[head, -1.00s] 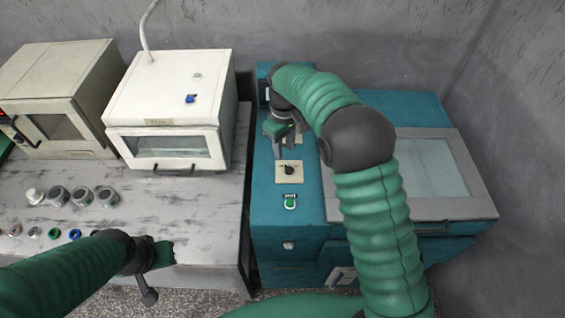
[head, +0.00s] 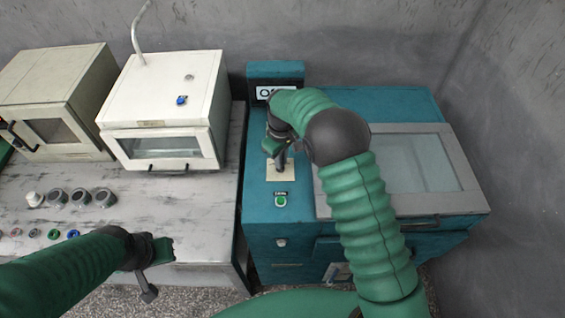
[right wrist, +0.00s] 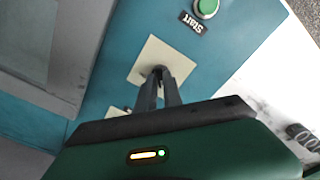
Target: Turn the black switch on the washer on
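The washer (head: 262,218) is the teal machine at the right in the head view. Its black switch sits on a cream square plate (head: 291,172) on the top panel. The plate also shows in the right wrist view (right wrist: 188,66). My right gripper (head: 281,164) points down at the switch; its fingertips (right wrist: 159,72) are close together at the dark knob and seem to pinch it. The fingers mostly hide the knob, so its turn angle is unclear. My left gripper (head: 160,262) is empty at the lower left, away from the washer; its finger gap is unclear.
A green start button (head: 280,201) sits just in front of the plate. A display (head: 268,93), partly hidden by my arm, stands behind. The washer's glass lid (head: 425,160) is at right.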

